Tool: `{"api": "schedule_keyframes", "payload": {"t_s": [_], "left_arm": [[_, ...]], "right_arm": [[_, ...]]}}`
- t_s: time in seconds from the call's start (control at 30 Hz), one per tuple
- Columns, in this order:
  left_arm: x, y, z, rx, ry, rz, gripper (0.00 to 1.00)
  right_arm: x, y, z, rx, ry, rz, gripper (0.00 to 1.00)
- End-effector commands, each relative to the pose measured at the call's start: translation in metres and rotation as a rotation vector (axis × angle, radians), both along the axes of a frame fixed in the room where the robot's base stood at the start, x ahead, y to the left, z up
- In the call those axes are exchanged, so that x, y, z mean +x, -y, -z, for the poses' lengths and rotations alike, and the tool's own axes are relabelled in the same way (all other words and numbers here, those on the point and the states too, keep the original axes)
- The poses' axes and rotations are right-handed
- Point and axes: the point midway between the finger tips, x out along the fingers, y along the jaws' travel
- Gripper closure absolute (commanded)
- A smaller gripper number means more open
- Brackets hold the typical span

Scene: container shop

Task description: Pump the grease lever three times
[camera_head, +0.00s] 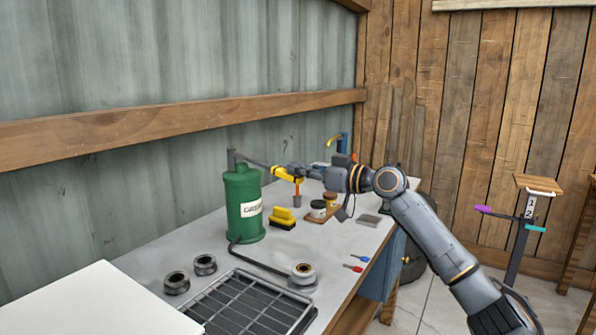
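The green grease pump (244,205), with a white label, stands upright on the grey workbench. Its dark lever (252,161) runs from the top post to the right and slopes slightly down to a yellow handle (286,174). My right gripper (292,171) is at this yellow handle, its fingers overlapping it in the picture. The fingers are too small to tell whether they are closed on it. A dark hose (262,264) runs from the pump's base to a round metal fitting (303,273) at the front of the bench. My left gripper is not in view.
A yellow brush (284,218), small jars on a wooden tray (320,217) and an orange-handled tool (297,197) lie close under my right arm. Two dark rings (205,265) and a wire-grid tray (244,306) are at the front. A corrugated wall stands behind the bench.

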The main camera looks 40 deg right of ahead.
Motion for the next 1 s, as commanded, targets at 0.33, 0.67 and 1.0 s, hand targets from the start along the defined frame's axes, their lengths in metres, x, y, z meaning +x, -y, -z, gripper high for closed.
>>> {"api": "schedule_keyframes", "payload": {"t_s": [0.33, 0.67, 1.0], "left_arm": [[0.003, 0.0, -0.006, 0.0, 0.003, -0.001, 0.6], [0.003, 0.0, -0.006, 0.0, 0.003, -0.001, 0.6], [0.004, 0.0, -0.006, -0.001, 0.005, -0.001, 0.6]], "right_arm": [[0.001, -0.001, 0.011, -0.005, -0.018, -0.003, 1.0], [0.002, -0.001, 0.014, -0.005, -0.022, -0.003, 1.0], [-0.02, 0.008, 0.014, -0.007, -0.023, 0.0, 1.0]]}}
